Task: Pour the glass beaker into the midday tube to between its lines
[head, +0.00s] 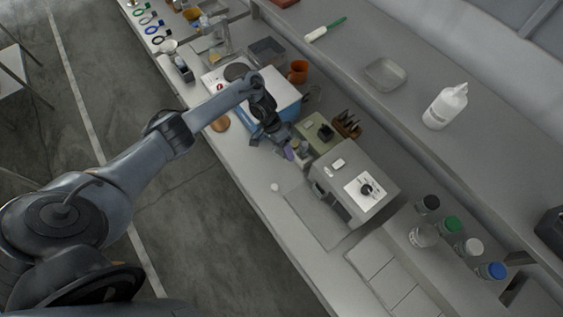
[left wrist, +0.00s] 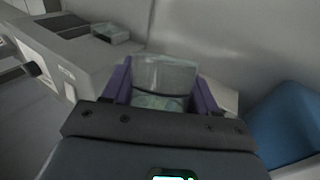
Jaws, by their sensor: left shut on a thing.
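My left gripper (head: 294,151) is low over the bench, between the blue-sided unit and the grey box with a dial. In the left wrist view its purple fingers (left wrist: 160,92) are shut on the glass beaker (left wrist: 164,76), a clear vessel with a pale greenish bottom. The beaker's contents are hard to make out. In the head view the beaker is too small and covered to tell clearly. I cannot pick out the midday tube in either view. My right gripper is not in view.
A blue-sided unit (head: 284,98) stands close by; its blue side also shows in the wrist view (left wrist: 290,118). The grey box with a dial (head: 340,175) is on the other side. A small dark rack (head: 347,127) stands behind. Capped bottles (head: 450,224) stand at lower right.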

